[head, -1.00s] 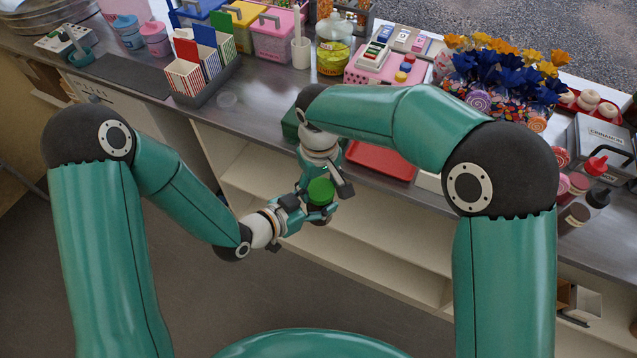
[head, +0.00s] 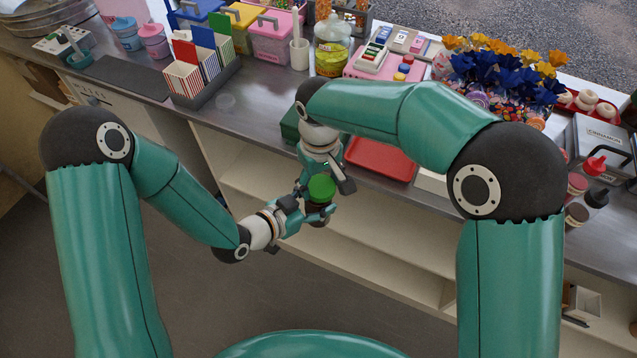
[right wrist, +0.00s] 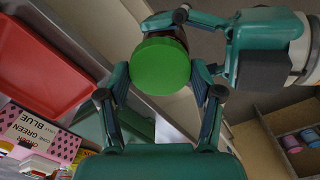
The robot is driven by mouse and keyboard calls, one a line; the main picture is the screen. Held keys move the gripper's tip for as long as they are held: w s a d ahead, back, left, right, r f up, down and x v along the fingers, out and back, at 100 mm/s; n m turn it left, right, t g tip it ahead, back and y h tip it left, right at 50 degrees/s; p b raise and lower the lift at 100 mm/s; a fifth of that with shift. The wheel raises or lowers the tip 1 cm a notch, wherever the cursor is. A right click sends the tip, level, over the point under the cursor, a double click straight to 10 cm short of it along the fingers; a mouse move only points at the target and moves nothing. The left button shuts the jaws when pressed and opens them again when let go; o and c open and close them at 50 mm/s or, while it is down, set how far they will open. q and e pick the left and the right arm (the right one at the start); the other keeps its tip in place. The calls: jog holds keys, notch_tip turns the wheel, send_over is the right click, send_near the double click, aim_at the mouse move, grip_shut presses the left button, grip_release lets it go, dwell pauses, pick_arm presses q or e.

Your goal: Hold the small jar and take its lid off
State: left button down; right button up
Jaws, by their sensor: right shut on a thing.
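The small jar (head: 317,208) has a dark brown body and a round green lid (head: 321,187). It is in the air in front of the counter, between my two grippers. My left gripper (head: 314,211) comes in from the left and is shut around the jar's body. My right gripper (head: 325,188) reaches down from the counter side and is shut on the lid. In the right wrist view the lid (right wrist: 160,66) lies between my right fingertips, and a little of the dark jar shows behind it. Whether the lid is apart from the jar I cannot tell.
A steel counter (head: 262,118) runs behind my grippers, with open shelves below. A red tray (head: 381,159) lies near its front edge. Boxes, bottles, paper flowers and a rack of striped bags (head: 186,78) stand on it. The space in front of the counter is clear.

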aim_at(319, 186)
jog(key=shift+r, duration=0.35)
jog(key=shift+s+a+r, duration=0.1)
jog(key=shift+r, duration=1.95)
jog(key=shift+f, duration=0.1)
